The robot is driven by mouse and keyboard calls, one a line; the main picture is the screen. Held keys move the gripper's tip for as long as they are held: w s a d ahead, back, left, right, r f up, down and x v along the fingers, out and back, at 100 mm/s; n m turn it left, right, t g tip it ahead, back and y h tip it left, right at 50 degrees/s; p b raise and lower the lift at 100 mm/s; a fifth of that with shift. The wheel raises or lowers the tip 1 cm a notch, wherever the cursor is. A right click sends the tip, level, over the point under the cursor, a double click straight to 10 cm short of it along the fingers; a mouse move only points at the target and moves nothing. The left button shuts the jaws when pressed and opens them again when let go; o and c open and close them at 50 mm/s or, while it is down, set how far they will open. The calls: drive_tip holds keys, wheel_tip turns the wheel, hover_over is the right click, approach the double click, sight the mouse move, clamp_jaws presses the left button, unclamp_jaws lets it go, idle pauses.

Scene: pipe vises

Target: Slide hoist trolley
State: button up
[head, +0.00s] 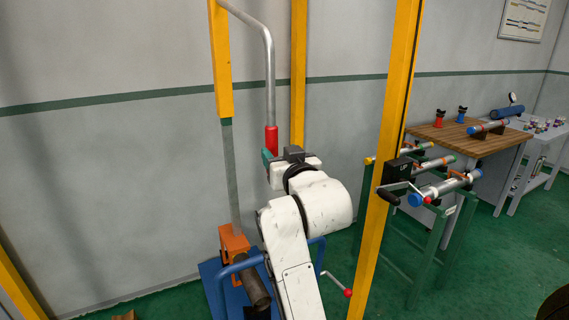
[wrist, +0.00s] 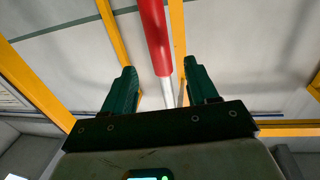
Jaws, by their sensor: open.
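A bent grey metal rod (head: 268,70) comes down from the top edge in the head view and ends in a red grip (head: 271,138). The trolley body itself is not clearly visible; the rod's upper end runs out of frame. My gripper (head: 270,157) is at the lower end of the red grip. In the wrist view the red grip (wrist: 154,35) and grey rod lie between or just beyond the two green fingers of my gripper (wrist: 160,70). The fingers are open, with space on both sides of the grip. I cannot tell whether they touch it.
A yellow bar (head: 221,60) hangs left of the rod, with a grey strip down to an orange block (head: 234,242) by a dark pipe (head: 254,286). A yellow post (head: 385,150) stands right of my arm. A pipe stand (head: 440,215) and wooden bench (head: 470,138) are farther right.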

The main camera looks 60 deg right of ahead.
drive_tip(key=shift+v, duration=1.15)
drive_tip(key=a+f+n+g+y, duration=0.2)
drive_tip(key=a+f+y, duration=0.3)
drive_tip(key=f, duration=0.7)
drive_tip(key=a+f+n+g+y, duration=0.25)
drive_tip(key=a+f, duration=0.45)
drive_tip(key=f, duration=0.6)
drive_tip(key=s+a+f+n+g+y, duration=0.2)
drive_tip(key=s+a+f+g, duration=0.1)
drive_tip(key=s+a+f, duration=0.3)
drive_tip(key=s+a+f+n+g+y, duration=0.2)
drive_tip(key=s+a+f, duration=0.5)
drive_tip(key=s+f, duration=0.4)
drive_tip(key=shift+s+g+y, duration=0.55)
drive_tip(key=shift+g, duration=0.6)
drive_tip(key=shift+a, duration=0.1)
